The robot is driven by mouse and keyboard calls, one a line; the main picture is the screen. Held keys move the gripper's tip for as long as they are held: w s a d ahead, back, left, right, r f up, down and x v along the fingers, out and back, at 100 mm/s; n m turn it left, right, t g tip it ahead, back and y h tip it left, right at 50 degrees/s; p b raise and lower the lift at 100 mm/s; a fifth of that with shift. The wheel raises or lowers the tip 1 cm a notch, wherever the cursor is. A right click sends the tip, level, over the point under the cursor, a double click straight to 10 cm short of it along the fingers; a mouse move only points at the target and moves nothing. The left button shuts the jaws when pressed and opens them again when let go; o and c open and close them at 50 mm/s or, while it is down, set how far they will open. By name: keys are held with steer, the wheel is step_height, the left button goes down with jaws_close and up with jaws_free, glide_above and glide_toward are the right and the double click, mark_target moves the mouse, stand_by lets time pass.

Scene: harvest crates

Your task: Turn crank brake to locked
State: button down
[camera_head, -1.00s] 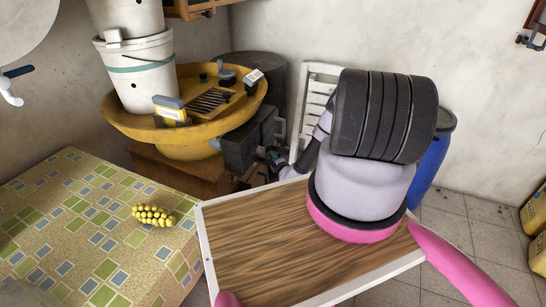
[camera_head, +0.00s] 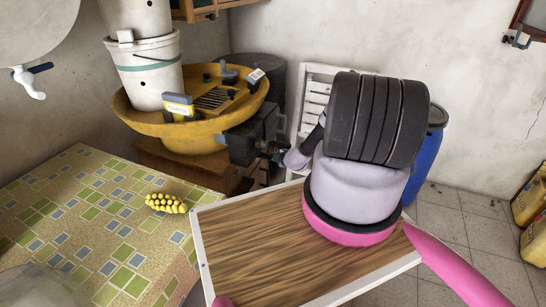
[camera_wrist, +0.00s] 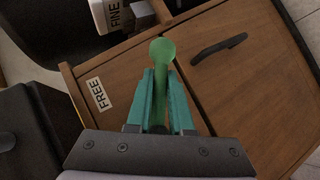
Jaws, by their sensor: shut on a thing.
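The crank brake appears to be the green lever with a round knob (camera_wrist: 162,51) in the wrist view. My gripper (camera_wrist: 161,78) has its teal fingers closed on either side of the lever's stem, just below the knob. A white label reading "FREE" (camera_wrist: 100,94) is to the left of the lever. No "locked" label shows. In the head view my gripper (camera_head: 275,149) is small and dark beside the grey box (camera_head: 243,138) on the yellow mill (camera_head: 150,122). The lever itself cannot be made out there.
The mill stands on a brown wooden cabinet (camera_head: 180,170), with white buckets (camera_head: 150,75) on top. A tiled table (camera_head: 100,220) with yellow fruit (camera_head: 166,203) is at the left. A white chair (camera_head: 312,100) and a blue barrel (camera_head: 430,145) stand behind my arm.

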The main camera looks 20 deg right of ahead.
steer(key=shift+s+a+f+g, duration=0.1)
steer(key=shift+f+g, duration=0.15)
steer(key=shift+g, duration=0.05)
steer(key=shift+m+y, duration=0.3)
steer(key=c, duration=0.8)
jaws_free()
steer(key=s+d+r, duration=0.1)
steer(key=s, duration=0.7)
steer(key=s+d+r, duration=0.1)
steer(key=s+d, duration=0.1)
steer(key=s, duration=0.6)
steer(key=shift+r, duration=0.35)
